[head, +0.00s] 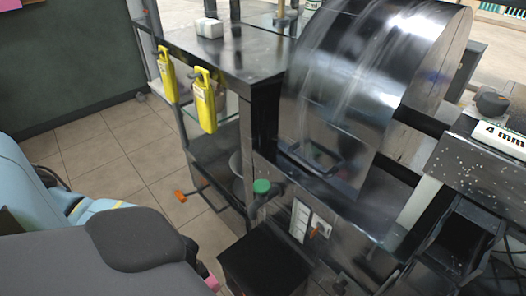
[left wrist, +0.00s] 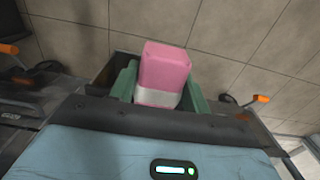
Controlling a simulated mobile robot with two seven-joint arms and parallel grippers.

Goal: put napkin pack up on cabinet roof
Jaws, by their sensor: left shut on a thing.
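The napkin pack (left wrist: 165,72) is pink with a white band around its lower part. In the left wrist view it stands out beyond the wrist, between the green fingers of my left gripper (left wrist: 160,88), which is shut on it. In the head view only a small pink piece of the pack (head: 211,283) shows at the bottom, beside my arm; the fingers are hidden there. A dark, shiny flat top (head: 240,58), which may be the cabinet roof, is at the upper middle of the head view, well above and beyond the pack. My right gripper is not in view.
A small white box (head: 209,28) sits on the dark top. Two yellow hanging objects (head: 204,104) are at its front left edge. A large curved metal housing (head: 345,85) stands to the right. Tiled floor (head: 135,150) is open at left.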

